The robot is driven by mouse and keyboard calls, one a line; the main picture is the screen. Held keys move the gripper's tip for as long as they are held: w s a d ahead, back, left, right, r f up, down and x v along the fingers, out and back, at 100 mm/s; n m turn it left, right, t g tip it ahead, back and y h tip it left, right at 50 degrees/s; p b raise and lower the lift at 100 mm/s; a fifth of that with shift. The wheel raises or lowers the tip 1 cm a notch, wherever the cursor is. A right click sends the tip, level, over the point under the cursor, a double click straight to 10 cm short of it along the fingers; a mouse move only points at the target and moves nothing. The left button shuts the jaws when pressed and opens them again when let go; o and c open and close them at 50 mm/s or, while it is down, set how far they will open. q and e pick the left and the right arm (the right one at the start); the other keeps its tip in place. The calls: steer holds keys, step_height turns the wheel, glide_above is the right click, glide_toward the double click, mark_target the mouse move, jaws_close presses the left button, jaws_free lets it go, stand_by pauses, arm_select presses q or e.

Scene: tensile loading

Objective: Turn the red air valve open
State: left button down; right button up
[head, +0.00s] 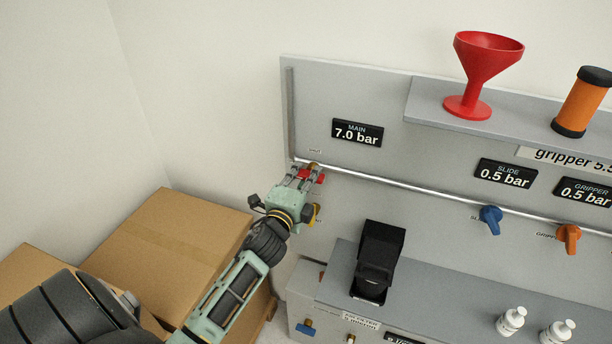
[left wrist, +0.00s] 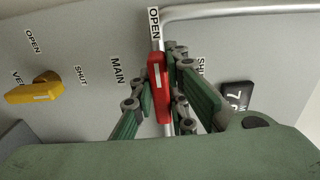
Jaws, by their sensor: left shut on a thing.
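The red air valve handle (head: 311,175) is on the grey panel at the left end of the metal pipe. In the left wrist view the red handle (left wrist: 158,88) lies in line with the pipe and its end points at the OPEN label (left wrist: 154,22). My left gripper (head: 304,181) is shut on the red handle, with a finger on each side of it in the left wrist view (left wrist: 162,92). The gripper partly hides the handle in the head view. The MAIN display (head: 357,133) reads 7.0 bar. My right gripper is not in view.
A yellow valve knob (left wrist: 35,90) is beside the red one. Blue (head: 490,219) and orange (head: 568,237) knobs sit further right. A red funnel (head: 484,72) stands on the upper shelf. Cardboard boxes (head: 160,240) stand at left. A black device (head: 380,258) stands on the lower ledge.

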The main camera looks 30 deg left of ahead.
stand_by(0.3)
arm_select(q)
steer(key=c, duration=1.7)
jaws_free()
steer(key=shift+s, duration=0.1)
steer(key=v, duration=1.2)
steer(key=shift+f, duration=0.1)
